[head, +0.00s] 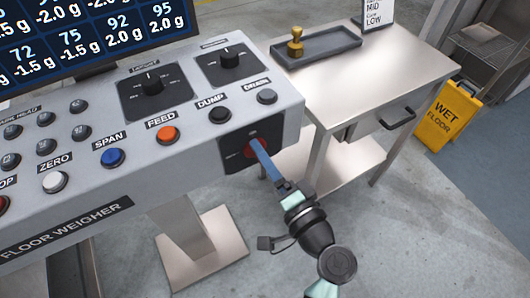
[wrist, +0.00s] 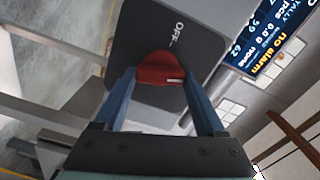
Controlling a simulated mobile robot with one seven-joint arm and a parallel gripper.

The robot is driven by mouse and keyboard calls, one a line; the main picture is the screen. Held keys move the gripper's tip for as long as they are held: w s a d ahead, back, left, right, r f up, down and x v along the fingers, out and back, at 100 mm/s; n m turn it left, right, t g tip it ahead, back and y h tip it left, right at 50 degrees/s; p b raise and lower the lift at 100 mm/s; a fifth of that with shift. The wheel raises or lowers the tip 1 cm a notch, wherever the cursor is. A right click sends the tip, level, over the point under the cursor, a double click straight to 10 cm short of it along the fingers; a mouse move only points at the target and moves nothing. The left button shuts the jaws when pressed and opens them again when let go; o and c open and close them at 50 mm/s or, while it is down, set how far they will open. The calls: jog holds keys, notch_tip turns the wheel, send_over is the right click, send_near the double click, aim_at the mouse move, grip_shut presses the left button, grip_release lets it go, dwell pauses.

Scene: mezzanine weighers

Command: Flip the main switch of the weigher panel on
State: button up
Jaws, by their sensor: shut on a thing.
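The weigher panel (head: 180,175) is a grey console with the label FLOOR WEIGHER along its front. Its main switch, a red knob (wrist: 158,66) on a dark plate (wrist: 150,35), is on the front face at the right end, below the DRAIN button. In the wrist view the word OFF stands on the plate beside the knob, and a short white mark shows on the knob's near edge. My gripper (head: 256,146) reaches the switch from the front right. Its blue fingers are shut on the red knob, one on each side. In the head view the fingers partly cover the knob.
An orange FEED button (head: 167,134), a blue SPAN button (head: 112,157) and black dials (head: 154,88) lie on the sloped top. A steel table (head: 370,75) with a dark tray (head: 315,48) stands to the right. A yellow wet-floor sign (head: 436,118) stands beyond it.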

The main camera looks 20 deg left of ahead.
jog(key=shift+m+p, duration=0.75)
jog(key=shift+m, duration=0.95)
jog(key=shift+f, duration=0.1)
jog(key=o, duration=1.3)
jog(key=v, duration=1.3)
jog(key=shift+b, duration=0.4)
jog(key=shift+w, duration=0.1)
